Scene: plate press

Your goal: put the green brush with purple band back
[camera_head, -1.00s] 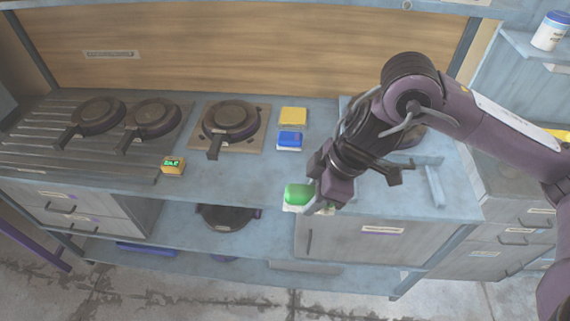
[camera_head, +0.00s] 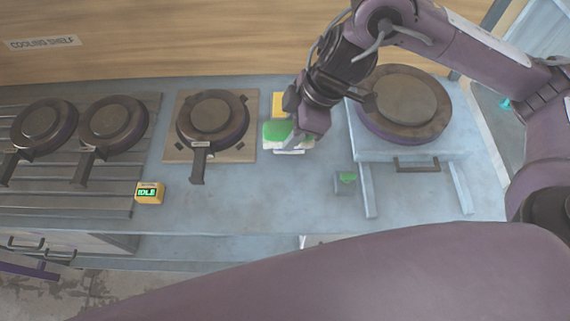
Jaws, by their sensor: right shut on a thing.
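The green brush (camera_head: 276,131) has a green top over a pale, whitish lower part. My left gripper is not in view.
A pan on a board (camera_head: 212,120) stands left of the brush, with two more pans on the ribbed shelf (camera_head: 60,195). A yellow box reading IDLE (camera_head: 149,193) sits at the front. A round press plate (camera_head: 403,105) stands right, with a small grey-green item (camera_head: 346,180) before it.

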